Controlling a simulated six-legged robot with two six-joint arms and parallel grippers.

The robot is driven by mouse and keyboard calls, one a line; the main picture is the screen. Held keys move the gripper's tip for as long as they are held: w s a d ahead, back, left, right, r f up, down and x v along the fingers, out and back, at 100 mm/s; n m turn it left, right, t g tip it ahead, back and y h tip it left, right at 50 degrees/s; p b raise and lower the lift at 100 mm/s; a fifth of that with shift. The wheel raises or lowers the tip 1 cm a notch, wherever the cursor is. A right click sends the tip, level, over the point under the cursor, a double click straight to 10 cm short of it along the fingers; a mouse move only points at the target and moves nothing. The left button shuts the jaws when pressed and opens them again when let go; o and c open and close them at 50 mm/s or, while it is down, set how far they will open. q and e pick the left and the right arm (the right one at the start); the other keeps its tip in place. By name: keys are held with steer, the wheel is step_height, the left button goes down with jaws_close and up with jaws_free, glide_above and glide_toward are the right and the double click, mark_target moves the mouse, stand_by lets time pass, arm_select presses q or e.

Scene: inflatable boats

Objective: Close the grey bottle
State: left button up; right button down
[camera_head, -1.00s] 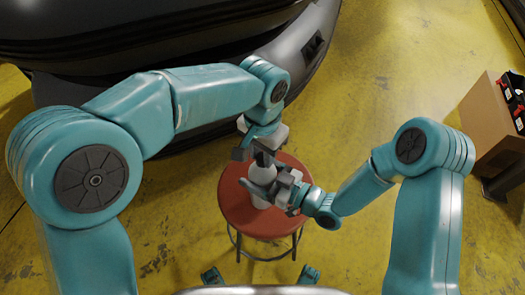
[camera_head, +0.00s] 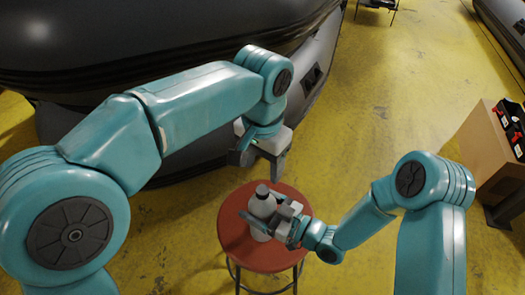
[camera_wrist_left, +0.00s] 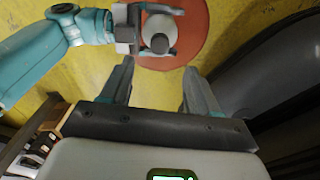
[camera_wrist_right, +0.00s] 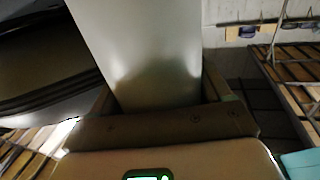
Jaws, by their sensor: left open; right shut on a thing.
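The grey bottle (camera_head: 262,205) stands upright on a round red stool (camera_head: 238,240), with a dark cap (camera_head: 262,190) on its top. It also shows from above in the left wrist view (camera_wrist_left: 158,26). My right gripper (camera_head: 272,222) is shut on the bottle's body from the right; in the right wrist view the pale bottle (camera_wrist_right: 140,50) fills the space between the fingers. My left gripper (camera_head: 262,165) is open and empty, raised above and behind the bottle, apart from it. In the left wrist view its two fingers (camera_wrist_left: 155,85) are spread wide with nothing between them.
A large dark inflatable boat (camera_head: 150,50) lies behind the stool on the left. A brown box (camera_head: 480,150) with black and red items stands at the right. Yellow floor (camera_head: 390,110) around the stool is clear.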

arm_select(q)
step_height(320, 180, up, 4)
steer(key=shift+f, duration=0.1)
arm_select(e)
jaws_free()
arm_select(q)
steer(key=shift+r+p, duration=0.5)
arm_select(e)
steer(key=v, duration=1.6)
steer(key=shift+s+d, duration=0.1)
steer(key=shift+s, duration=0.05)
